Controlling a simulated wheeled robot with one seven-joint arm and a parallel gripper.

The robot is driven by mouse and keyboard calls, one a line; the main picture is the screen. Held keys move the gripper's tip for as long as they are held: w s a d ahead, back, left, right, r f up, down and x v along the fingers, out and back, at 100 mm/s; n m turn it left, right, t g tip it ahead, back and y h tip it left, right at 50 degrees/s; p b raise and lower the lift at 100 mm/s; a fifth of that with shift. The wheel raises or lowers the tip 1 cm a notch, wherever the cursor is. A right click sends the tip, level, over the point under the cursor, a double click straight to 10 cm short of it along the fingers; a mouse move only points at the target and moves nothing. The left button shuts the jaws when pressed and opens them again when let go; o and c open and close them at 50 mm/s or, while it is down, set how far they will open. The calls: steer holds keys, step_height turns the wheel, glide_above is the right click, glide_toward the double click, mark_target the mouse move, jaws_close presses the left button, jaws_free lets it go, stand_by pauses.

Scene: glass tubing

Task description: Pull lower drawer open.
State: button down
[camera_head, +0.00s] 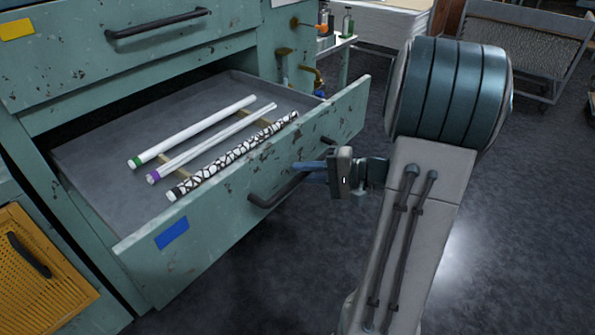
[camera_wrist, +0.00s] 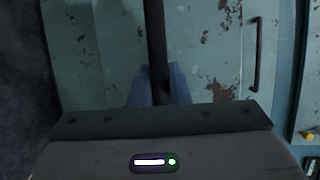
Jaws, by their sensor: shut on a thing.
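The lower drawer (camera_head: 225,195) is teal with chipped paint and a blue label, and it stands well out from the cabinet. Its dark bar handle (camera_head: 272,198) runs along the front face. My gripper (camera_head: 312,170) is at the right part of this handle, with its blue fingers shut on it. In the wrist view the handle (camera_wrist: 157,45) runs down between my blue fingers (camera_wrist: 160,88); the fingertips are partly hidden by the gripper body. Inside the drawer lie a green-ended white tube (camera_head: 195,132), purple-ended tubes (camera_head: 215,142) and a black-patterned tube (camera_head: 235,157).
The upper drawer (camera_head: 80,62) with a yellow label is closed above. A yellow perforated panel (camera_head: 40,275) is at lower left. Brass valves (camera_head: 312,75) stick out at the cabinet's right side. A grey cart (camera_head: 520,50) stands at the back right. The floor (camera_head: 270,295) before the drawer is clear.

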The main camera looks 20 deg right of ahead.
stand_by(0.3)
steer(key=c, duration=1.4)
jaws_free()
steer(key=shift+o, duration=0.2)
steer(key=shift+d, duration=0.1)
steer(key=p+v, duration=0.1)
steer(key=v, duration=1.2)
steer(key=shift+s+d, duration=0.25)
steer(key=shift+d, duration=0.05)
steer(key=shift+r, duration=0.1)
